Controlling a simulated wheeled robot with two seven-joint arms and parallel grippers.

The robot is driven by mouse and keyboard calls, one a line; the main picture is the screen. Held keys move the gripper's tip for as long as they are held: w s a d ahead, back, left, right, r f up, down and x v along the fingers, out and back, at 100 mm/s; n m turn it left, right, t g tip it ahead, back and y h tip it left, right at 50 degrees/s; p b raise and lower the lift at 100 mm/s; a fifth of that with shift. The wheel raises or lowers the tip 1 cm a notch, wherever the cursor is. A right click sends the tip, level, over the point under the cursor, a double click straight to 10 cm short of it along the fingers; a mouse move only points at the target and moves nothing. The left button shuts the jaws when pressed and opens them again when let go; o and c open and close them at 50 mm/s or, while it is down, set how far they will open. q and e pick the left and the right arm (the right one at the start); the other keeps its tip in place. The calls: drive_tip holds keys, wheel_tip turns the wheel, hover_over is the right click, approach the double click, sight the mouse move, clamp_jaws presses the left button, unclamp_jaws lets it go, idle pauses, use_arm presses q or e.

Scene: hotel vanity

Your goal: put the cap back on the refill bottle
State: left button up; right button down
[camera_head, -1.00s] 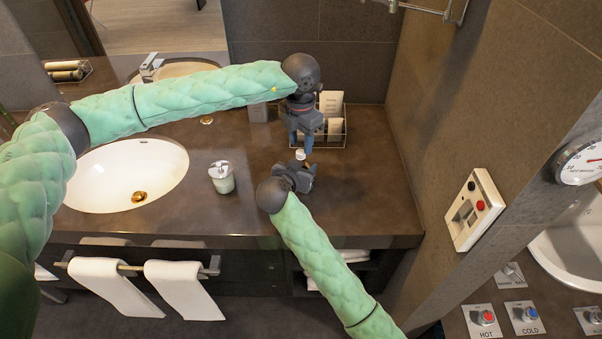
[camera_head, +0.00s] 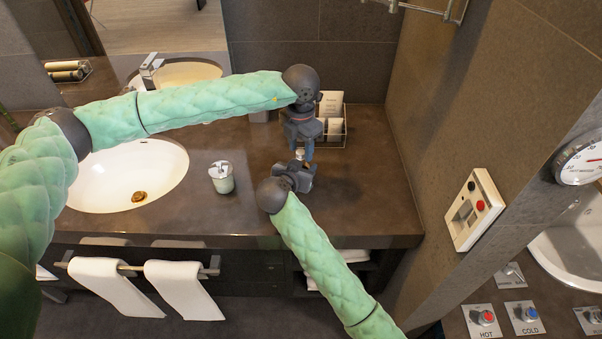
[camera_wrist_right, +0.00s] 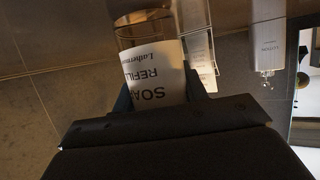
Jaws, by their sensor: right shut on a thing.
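The refill bottle (camera_wrist_right: 155,75) shows in the right wrist view, with a white "SOAP REFILL" label that reads upside down and a clear brownish part beyond it. My right gripper (camera_head: 300,172) is shut on it above the counter. In the head view only a small pale part of the bottle (camera_head: 299,154) shows above my right gripper. My left gripper (camera_head: 306,152) points down right over the bottle's top, very close to it. Its fingers hide what lies between them, so I cannot make out the cap or whether the jaws are closed.
A soap dispenser (camera_head: 222,178) stands on the counter (camera_head: 240,215) left of my right gripper. The white sink (camera_head: 110,180) is further left. A wire rack with cards (camera_head: 334,129) stands behind my left gripper. The counter to the right is clear.

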use_arm(q)
drive_tip(key=shift+r, duration=2.25)
drive_tip(key=shift+c, duration=0.3)
drive_tip(key=shift+r, duration=1.8)
drive_tip(key=shift+f, duration=0.1)
drive_tip(key=shift+f, duration=4)
